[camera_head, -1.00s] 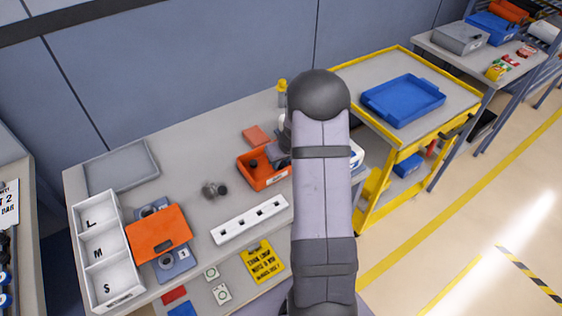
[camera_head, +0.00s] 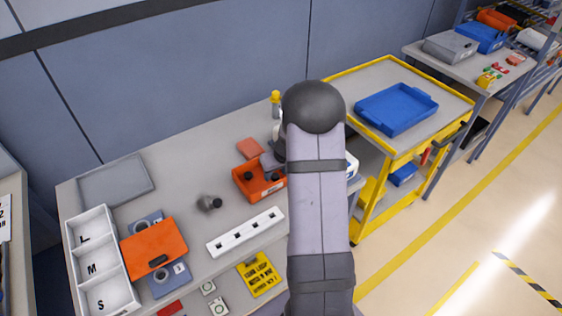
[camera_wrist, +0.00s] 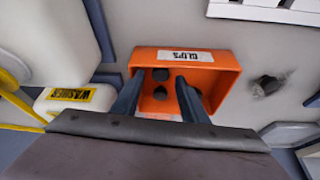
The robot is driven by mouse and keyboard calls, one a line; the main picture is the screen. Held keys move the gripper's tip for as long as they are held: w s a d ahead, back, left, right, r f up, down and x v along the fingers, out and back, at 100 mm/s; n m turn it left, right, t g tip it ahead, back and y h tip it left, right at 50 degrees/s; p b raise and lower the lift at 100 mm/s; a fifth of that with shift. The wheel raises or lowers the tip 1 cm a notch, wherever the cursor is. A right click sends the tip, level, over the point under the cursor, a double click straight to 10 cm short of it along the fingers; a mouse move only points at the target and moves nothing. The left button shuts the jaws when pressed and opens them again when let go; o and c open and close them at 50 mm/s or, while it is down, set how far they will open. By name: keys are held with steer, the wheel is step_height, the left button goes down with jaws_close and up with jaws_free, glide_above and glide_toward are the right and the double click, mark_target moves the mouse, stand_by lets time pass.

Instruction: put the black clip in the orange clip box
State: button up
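The orange clip box (camera_head: 247,190) stands on the grey bench, and its upside-down CLIPS label shows in the wrist view (camera_wrist: 222,80). Several black clips (camera_wrist: 160,75) are in or over it. My gripper (camera_wrist: 160,80) is open above the box, its two dark fingers apart and reaching over the opening. One black clip (camera_wrist: 160,93) shows in the gap between the fingers, touching neither. In the head view my arm hides most of the gripper. Another small black piece (camera_head: 217,204) lies on the bench outside the box, beside a grey smudge; it also shows in the wrist view (camera_wrist: 265,85).
A white strip with several holes (camera_head: 246,233) lies in front of the box. A white bottle labelled WASHER (camera_wrist: 75,97) stands close beside the gripper. A flat orange piece (camera_head: 249,149) lies behind the box. A white L/M/S tray (camera_head: 104,292) is at far left.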

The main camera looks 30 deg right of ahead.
steer(key=d+b+v, duration=0.1)
steer(key=v, duration=1)
steer(key=s+a+f+n+g+y, duration=0.1)
steer(key=s+a, duration=0.2)
steer(key=a, duration=0.4)
steer(key=s+a+g, duration=0.1)
steer(key=s+a, duration=0.2)
steer(key=a, duration=0.5)
steer(key=s+a+f+g, duration=0.1)
steer(key=s+a+g, duration=0.1)
steer(key=s+a, duration=0.5)
steer(key=s, duration=0.6)
steer(key=shift+a+f+n+g, duration=0.3)
steer(key=shift+a+f, duration=0.1)
